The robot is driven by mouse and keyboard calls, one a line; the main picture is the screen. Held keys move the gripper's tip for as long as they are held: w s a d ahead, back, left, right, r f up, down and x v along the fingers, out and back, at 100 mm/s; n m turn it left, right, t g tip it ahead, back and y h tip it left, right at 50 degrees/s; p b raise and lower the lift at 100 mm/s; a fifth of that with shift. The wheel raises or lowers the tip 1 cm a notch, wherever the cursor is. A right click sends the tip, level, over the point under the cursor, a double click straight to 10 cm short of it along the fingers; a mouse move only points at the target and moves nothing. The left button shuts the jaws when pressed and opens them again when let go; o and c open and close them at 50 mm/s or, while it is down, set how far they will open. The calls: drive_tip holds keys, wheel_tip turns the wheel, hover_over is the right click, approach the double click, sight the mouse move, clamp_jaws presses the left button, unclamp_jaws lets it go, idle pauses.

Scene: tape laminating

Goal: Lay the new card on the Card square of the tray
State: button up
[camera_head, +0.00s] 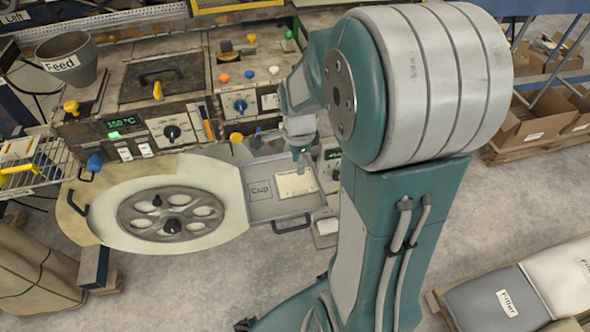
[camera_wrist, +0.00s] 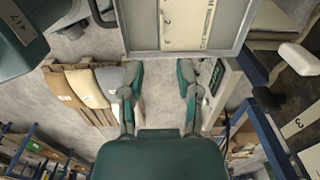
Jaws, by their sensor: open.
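The grey tray (camera_head: 262,208) is pulled out at the front of the machine, with a dark handle at its front edge. Its left square is marked Cup. A cream card (camera_head: 298,184) lies flat on the right part of the tray. In the wrist view the cream card (camera_wrist: 185,24), with numbers along its left side, lies within the tray (camera_wrist: 145,30). My gripper (camera_head: 300,158) is just above the back of the card in the head view. In the wrist view my gripper (camera_wrist: 160,80) is open, with nothing between its fingers. The card's printed label cannot be read in full.
A round cream plate (camera_head: 110,195) with a grey spoked wheel (camera_head: 171,215) sits left of the tray. The machine front with knobs and buttons stands behind. Filler sacks (camera_head: 500,295) lie at lower right. Floor is clear in front of the tray.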

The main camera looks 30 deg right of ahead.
drive_tip(key=s+a+r+n+t, duration=0.2)
drive_tip(key=s+a+r+n, duration=0.3)
drive_tip(key=r+n, duration=0.3)
drive_tip(key=s+a+r+n+t, duration=0.3)
drive_tip(key=s+a+r+n, duration=0.2)
drive_tip(key=n, duration=0.7)
wheel_tip(320, 180, up, 3)
drive_tip(key=s, duration=0.2)
drive_tip(key=shift+s+a+n, duration=0.25)
drive_tip(key=shift+s+n, duration=0.05)
drive_tip(key=shift+n, duration=0.1)
drive_tip(key=shift+c, duration=0.3)
